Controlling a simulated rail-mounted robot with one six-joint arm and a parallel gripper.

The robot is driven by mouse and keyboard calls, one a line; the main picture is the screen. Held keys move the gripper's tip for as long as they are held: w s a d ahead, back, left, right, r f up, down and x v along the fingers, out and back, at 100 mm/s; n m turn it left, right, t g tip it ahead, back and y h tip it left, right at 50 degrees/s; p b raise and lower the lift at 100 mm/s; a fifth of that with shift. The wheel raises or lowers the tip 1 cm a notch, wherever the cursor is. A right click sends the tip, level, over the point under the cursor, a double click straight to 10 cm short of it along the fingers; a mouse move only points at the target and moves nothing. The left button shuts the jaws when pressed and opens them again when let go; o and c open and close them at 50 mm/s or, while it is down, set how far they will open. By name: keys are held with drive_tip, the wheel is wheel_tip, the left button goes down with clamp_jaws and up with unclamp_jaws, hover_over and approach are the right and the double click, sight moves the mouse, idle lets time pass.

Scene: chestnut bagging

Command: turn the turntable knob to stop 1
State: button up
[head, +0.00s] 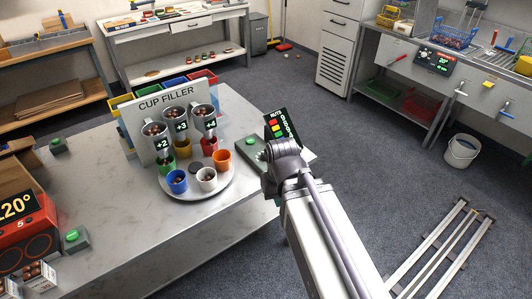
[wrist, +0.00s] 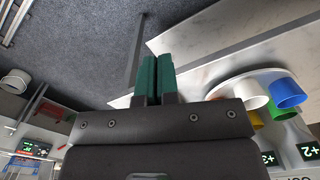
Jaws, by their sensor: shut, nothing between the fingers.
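The turntable (head: 226,186) is a pale round disc on the table under the cup filler sign (head: 170,98). It carries blue (head: 177,182), white (head: 207,180), orange (head: 222,159), red, green and yellow cups. A dark round spot (head: 195,167) shows among the cups; I cannot tell whether it is the knob. No stop numbers are readable. My gripper (wrist: 155,62) is shut and empty, its teal fingers together. In the wrist view it is beside the table edge, apart from the turntable (wrist: 222,88), which is to its right. In the head view my arm hides the fingers.
A dark nuts display (head: 278,124) and a green button box (head: 250,145) stand right of the turntable, partly behind my arm. Filler funnels (head: 203,117) hang over the cups. A white bucket (head: 460,151) stands on the floor.

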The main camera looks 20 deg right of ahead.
drive_tip(key=o, duration=0.4)
drive_tip(key=w, duration=0.5)
drive_tip(key=w+d+m, duration=0.1)
drive_tip(key=w, duration=0.5)
drive_tip(key=w+d+m, duration=0.1)
drive_tip(key=w, duration=0.4)
drive_tip(key=shift+w+d+r+p, duration=0.2)
drive_tip(key=shift+r+p, duration=0.1)
drive_tip(key=shift+r, duration=0.05)
drive_tip(key=shift+o, duration=0.9)
drive_tip(key=w+d+m, duration=0.1)
drive_tip(key=w+m, duration=0.2)
drive_tip(key=w, duration=0.5)
drive_tip(key=shift+w, duration=0.2)
drive_tip(key=o, duration=0.3)
drive_tip(key=w+m, duration=0.1)
drive_tip(key=w, duration=0.1)
drive_tip(key=w+m, duration=0.2)
drive_tip(key=w+d+m, duration=0.1)
drive_tip(key=w, duration=0.1)
drive_tip(key=shift+f+m, duration=0.15)
drive_tip(key=shift+m, duration=0.15)
drive_tip(key=shift+o, duration=0.7)
drive_tip(key=shift+s+a+m, duration=0.1)
drive_tip(key=shift+s+m, duration=0.3)
drive_tip(key=shift+m, duration=0.1)
drive_tip(key=shift+o, duration=0.8)
drive_tip(key=shift+s, duration=0.1)
wheel_tip(320, 180, down, 11)
drive_tip(key=b, duration=1.1)
